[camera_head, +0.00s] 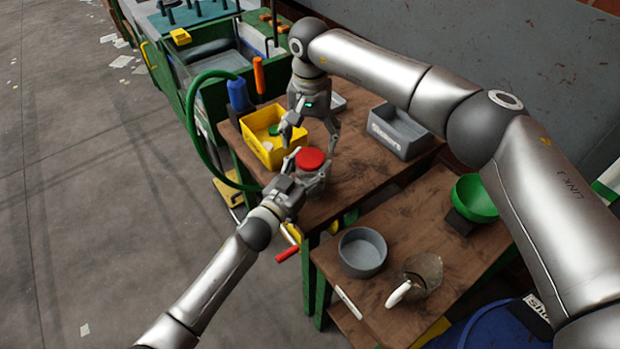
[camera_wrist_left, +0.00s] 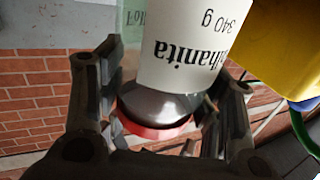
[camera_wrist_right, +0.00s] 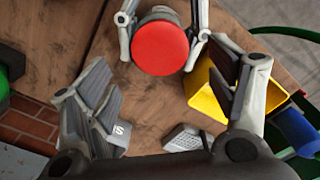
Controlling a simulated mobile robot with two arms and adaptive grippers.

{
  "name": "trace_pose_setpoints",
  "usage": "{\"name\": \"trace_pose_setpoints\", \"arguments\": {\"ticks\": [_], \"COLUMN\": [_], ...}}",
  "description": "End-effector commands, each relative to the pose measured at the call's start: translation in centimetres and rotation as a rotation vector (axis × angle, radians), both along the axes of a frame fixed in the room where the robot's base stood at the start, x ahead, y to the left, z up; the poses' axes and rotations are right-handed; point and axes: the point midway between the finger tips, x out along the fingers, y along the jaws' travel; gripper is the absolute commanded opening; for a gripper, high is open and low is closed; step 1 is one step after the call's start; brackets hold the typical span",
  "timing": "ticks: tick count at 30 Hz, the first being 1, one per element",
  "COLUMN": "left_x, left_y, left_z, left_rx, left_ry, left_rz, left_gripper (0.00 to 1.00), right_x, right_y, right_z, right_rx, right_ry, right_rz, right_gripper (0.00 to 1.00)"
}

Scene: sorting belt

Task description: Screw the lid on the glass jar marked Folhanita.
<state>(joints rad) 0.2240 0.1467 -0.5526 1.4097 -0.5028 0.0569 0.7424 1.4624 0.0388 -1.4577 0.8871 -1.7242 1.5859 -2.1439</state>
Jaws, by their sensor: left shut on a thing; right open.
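The glass jar (camera_wrist_left: 190,45) has a white label reading "...hanita" and "340 g", upside down in the left wrist view. A red lid (camera_head: 310,159) sits on its mouth; I cannot tell how tight it is. The lid also shows in the left wrist view (camera_wrist_left: 155,131) and the right wrist view (camera_wrist_right: 160,48). My left gripper (camera_head: 311,178) is shut on the jar, with fingers on both sides just below the lid. My right gripper (camera_head: 312,140) is open and empty, above and just behind the lid. Its fingers are apart from the lid.
A yellow bin (camera_head: 267,155) with small items stands close left of the jar. A grey lettered bin (camera_head: 398,132) is at the back right. On the front table are a grey bowl (camera_head: 362,252), a glass jug (camera_head: 424,273) and a green bowl (camera_head: 474,198). Wood right of the jar is clear.

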Motion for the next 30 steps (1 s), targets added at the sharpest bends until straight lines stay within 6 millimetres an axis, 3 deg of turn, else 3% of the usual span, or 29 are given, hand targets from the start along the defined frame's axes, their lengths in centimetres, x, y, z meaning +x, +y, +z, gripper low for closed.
{"name": "trace_pose_setpoints", "arguments": {"ticks": [6, 12, 23, 30], "left_x": [0.0, 0.0, 0.0, 0.0], "left_y": [0.0, 0.0, 0.0, 0.0], "left_z": [0.0, 0.0, 0.0, 0.0], "left_rx": [0.001, 0.001, 0.001, 0.001], "left_ry": [0.001, 0.001, 0.001, 0.001], "left_rz": [0.0, 0.0, 0.0, 0.0], "left_gripper": [0.0, 0.0, 0.0, 0.0], "right_x": [0.0, 0.0, 0.0, 0.1], "right_y": [0.0, 0.0, 0.0, 0.0], "right_z": [0.1, 0.1, 0.2, 3.3], "right_rx": [0.0, 0.0, 0.0, 0.001], "right_ry": [0.001, 0.001, 0.001, -0.004], "right_rz": [0.0, -0.001, -0.001, 0.0], "right_gripper": [0.78, 1.0, 1.0, 1.0]}}
